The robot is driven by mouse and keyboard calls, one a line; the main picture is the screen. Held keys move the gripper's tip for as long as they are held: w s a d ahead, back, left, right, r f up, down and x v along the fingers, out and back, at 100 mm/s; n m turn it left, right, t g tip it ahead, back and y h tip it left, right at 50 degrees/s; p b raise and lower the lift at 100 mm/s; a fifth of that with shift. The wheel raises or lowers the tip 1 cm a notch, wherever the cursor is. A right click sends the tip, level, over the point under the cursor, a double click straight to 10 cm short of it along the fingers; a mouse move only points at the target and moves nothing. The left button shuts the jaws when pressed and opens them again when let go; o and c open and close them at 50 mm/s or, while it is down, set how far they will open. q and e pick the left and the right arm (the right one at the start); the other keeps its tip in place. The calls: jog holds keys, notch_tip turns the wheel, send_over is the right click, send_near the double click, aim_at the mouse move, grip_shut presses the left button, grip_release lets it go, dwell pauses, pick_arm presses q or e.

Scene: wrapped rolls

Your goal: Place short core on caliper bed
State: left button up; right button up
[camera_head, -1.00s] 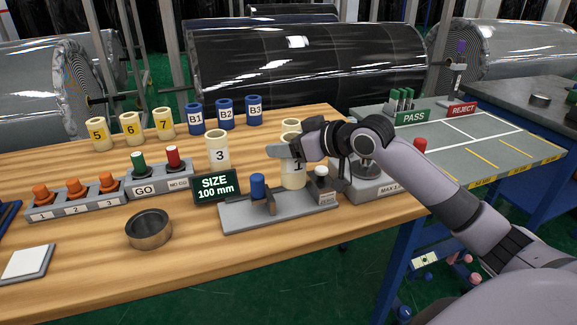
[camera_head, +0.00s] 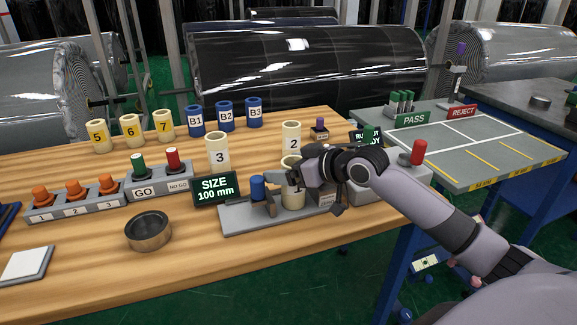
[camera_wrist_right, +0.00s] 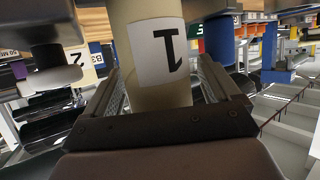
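The cream core labelled 1 (camera_head: 293,199) is upright at the caliper bed (camera_head: 240,221), to the right of the blue post (camera_head: 257,187). Its lower end is at or just over the bed; I cannot tell whether it touches. My right gripper (camera_head: 294,178) is around its upper part from the right. The gripper hides part of the label and the right end of the bed. My left gripper is not in view.
The size display (camera_head: 214,189) stands at the bed's left rear. Cores 3 (camera_head: 218,153) and 2 (camera_head: 292,138) stand behind the bed.

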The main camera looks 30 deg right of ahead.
jog(key=shift+r, duration=0.15)
jog(key=shift+s+r, duration=0.1)
jog(key=shift+s, duration=0.05)
jog(key=v, duration=1.1)
jog(key=shift+s+b, duration=0.3)
jog(key=shift+b, duration=0.15)
jog(key=shift+d+r, duration=0.15)
jog(key=shift+s, duration=0.1)
